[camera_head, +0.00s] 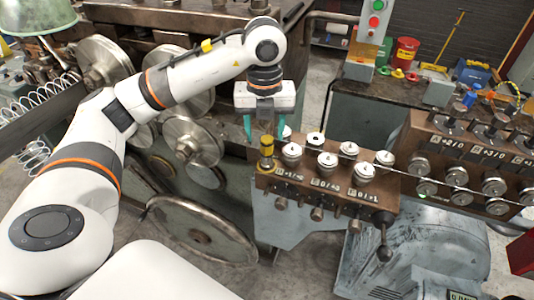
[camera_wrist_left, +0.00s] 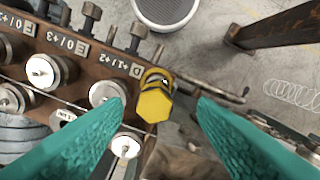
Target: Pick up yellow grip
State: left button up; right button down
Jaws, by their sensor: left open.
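The yellow grip (camera_head: 266,146) stands upright at the left end of the brown roller block (camera_head: 330,187) in the head view. In the left wrist view the yellow grip (camera_wrist_left: 155,101) shows from above, with a hexagonal yellow top and a dark band. My left gripper (camera_head: 265,137) has teal fingers pointing down and is just behind or above the grip. In the left wrist view its open fingers (camera_wrist_left: 160,125) lie on either side of the grip, with gaps on both sides. Nothing is held. My right gripper is not in view.
White-topped rollers (camera_head: 327,159) stand right beside the grip, with a wire running past them. A second roller block (camera_head: 470,155) is at the right. The machine's large wheels (camera_head: 203,230) are at the left.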

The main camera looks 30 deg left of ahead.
aim_at(267, 139)
pick_arm(q)
notch_tip(267, 139, down, 2)
jog(key=shift+w+d+f+p, duration=0.1)
jog(key=shift+w+d+p, duration=0.05)
jog(key=shift+p, duration=0.65)
notch_tip(267, 139, down, 3)
jog(key=shift+f+p, duration=0.15)
jog(key=shift+p, duration=0.4)
jog(key=shift+f, duration=0.2)
jog(key=c, duration=0.9)
grip_shut()
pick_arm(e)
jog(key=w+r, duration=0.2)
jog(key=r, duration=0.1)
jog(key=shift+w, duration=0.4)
